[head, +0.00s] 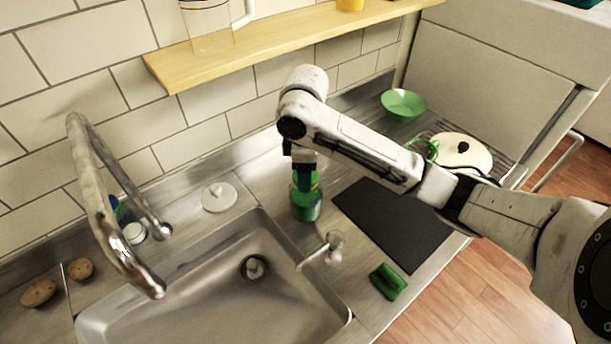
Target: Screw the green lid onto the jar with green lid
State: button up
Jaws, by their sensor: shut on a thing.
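The jar (306,207) stands upright on the steel counter behind the sink's right rim. It looks green, with darker contents or a label. The green lid (313,177) is at the top of the jar, partly hidden by my gripper. My gripper (304,172) points down over the jar and is shut on the lid. I cannot tell from this view whether the lid sits level on the jar's rim.
The sink (205,290) with its tall faucet (110,210) lies front left. A white round lid (218,197), a black mat (392,222), a green sponge (388,281), a white pot (462,152) and a green bowl (404,102) are around. A wooden shelf (260,50) hangs behind.

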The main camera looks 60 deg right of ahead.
jog(key=m, duration=0.6)
jog(key=shift+f, duration=0.1)
dwell(0.3)
jog(key=o, duration=1.1)
jog(key=n+b, duration=0.1)
jog(key=n, duration=0.5)
